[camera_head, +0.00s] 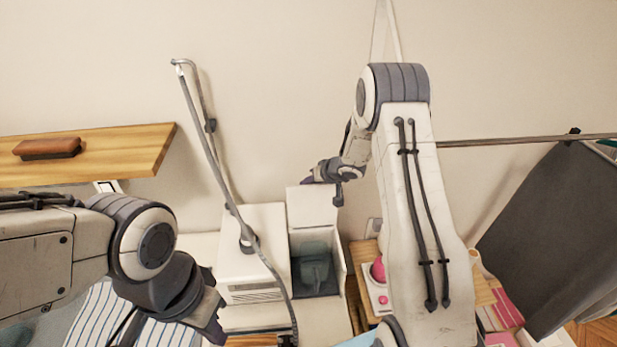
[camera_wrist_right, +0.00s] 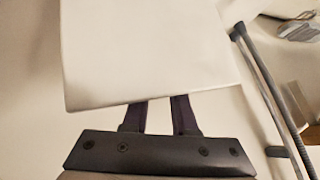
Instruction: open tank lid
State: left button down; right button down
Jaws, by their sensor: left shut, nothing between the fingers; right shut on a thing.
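The white steamer (camera_head: 252,255) stands against the wall with its tank (camera_head: 341,262) on the right side. The tank lid (camera_head: 312,207) stands upright at the back of the tank, and the tank's dark inside shows. My right gripper (camera_head: 322,178) is at the lid's top edge, shut on it. In the right wrist view, the lid (camera_wrist_right: 150,50) is a large white panel, and the fingers (camera_wrist_right: 160,108) meet its near edge; their tips are hidden behind it. My left gripper (camera_head: 214,322) is shut and empty at the lower left, apart from the steamer.
A grey hose and pole (camera_head: 213,150) rise from the steamer. A wooden shelf (camera_head: 120,148) with a brown brush (camera_head: 48,147) is on the left wall. Striped cloth (camera_head: 90,318) lies below. A pink and white item (camera_head: 377,285) stands right of the tank. Dark cloth (camera_head: 550,225) hangs at right.

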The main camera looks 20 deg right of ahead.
jog(key=shift+s+f+g, duration=0.3)
jog(key=shift+s+f, duration=0.2)
jog(key=shift+f, duration=0.25)
jog(key=c, duration=0.6)
grip_release()
jog(key=shift+d, duration=0.15)
jog(key=shift+w+r, duration=0.15)
jog(key=shift+r, duration=0.1)
jog(key=v, duration=1)
jog(key=shift+s+b, duration=0.25)
jog(key=shift+b, duration=0.05)
